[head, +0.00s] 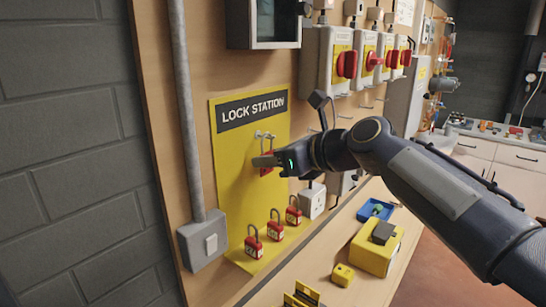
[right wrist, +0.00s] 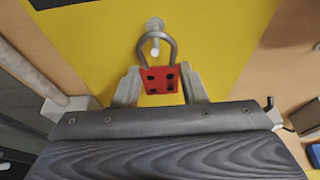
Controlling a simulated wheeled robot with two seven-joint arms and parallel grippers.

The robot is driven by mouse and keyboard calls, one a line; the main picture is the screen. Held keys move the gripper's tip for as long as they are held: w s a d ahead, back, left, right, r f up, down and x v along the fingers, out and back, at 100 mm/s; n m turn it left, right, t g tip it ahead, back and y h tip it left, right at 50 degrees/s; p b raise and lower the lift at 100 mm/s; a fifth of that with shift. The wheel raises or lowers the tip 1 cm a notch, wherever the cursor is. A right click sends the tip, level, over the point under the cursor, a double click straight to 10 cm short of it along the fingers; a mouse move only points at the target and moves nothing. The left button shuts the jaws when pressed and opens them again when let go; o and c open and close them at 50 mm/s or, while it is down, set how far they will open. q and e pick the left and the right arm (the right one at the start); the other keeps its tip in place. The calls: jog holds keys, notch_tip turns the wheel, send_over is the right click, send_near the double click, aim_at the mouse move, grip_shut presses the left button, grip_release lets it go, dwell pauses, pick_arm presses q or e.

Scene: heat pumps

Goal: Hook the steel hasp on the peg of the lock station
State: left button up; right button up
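The steel hasp (right wrist: 160,80) has a red body with dark holes and a grey steel loop on top. In the right wrist view it is upright between the two fingers of my right gripper (right wrist: 162,88), which touch its sides. In the head view my right gripper (head: 268,160) is at the yellow lock station board (head: 232,165), with the red body partly hidden behind a finger. A pale peg (right wrist: 154,24) shows at the top of the loop, with a pale tip inside the loop. I cannot tell whether the loop is around the peg or in front of it. My left gripper is not in view.
A grey conduit (head: 187,110) runs down to a switch box (head: 203,242) at left. Red-handled switches (head: 346,64) are above right. A yellow box (head: 375,252) and blue tray (head: 375,210) are on the bench below.

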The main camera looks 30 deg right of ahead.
jog(key=o, duration=0.4)
jog(key=shift+o, duration=0.2)
jog(key=v, duration=0.8)
jog(key=s+a+f+n+g, duration=0.2)
jog(key=s+f+n, duration=0.3)
jog(key=f+n, duration=0.5)
jog(key=s+a+f+n+g+h, duration=0.1)
jog(key=s+a+f+n+g, duration=0.2)
jog(key=s+f+n, duration=0.3)
jog(key=s+a+f+n+g, duration=0.2)
jog(key=s+a+f+n, duration=0.2)
jog(key=f+n, duration=1)
jog(key=shift+s+a+f+b, duration=0.2)
jog(key=shift+s+f+b, duration=0.2)
jog(key=shift+s+f, duration=0.4)
jog(key=shift+s+r, duration=0.15)
jog(key=shift+r, duration=0.05)
